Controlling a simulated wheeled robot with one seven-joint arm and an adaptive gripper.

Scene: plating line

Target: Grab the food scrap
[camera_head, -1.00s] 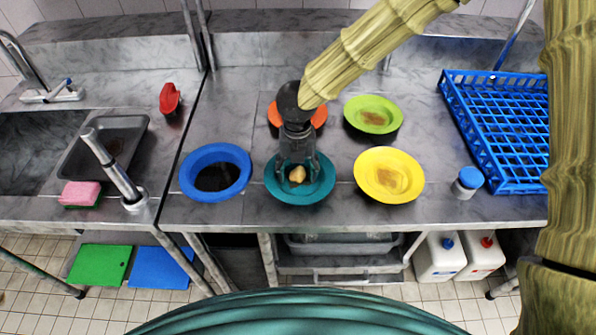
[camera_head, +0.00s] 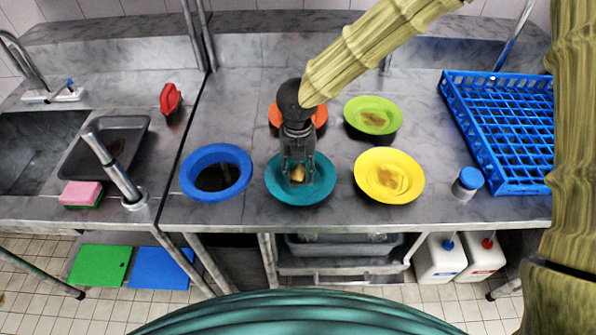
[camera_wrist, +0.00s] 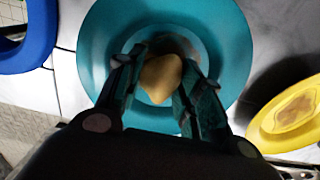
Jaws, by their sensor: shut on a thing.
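The food scrap (camera_head: 298,174) is a small tan-yellow lump at the teal plate (camera_head: 283,195). My gripper (camera_head: 298,180) points down over the plate, its fingers on both sides of the scrap. In the wrist view the scrap (camera_wrist: 161,78) sits between the two fingertips of my gripper (camera_wrist: 160,85), which are shut on it. The teal plate (camera_wrist: 105,40) lies behind them. I cannot tell whether the scrap still touches the plate.
A blue bowl (camera_head: 238,165) stands left of the teal plate, a yellow plate (camera_head: 410,180) right. An orange plate (camera_head: 319,115) and a green plate (camera_head: 385,105) stand behind. A blue-capped jar (camera_head: 468,182) and a blue rack (camera_head: 515,185) are at right.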

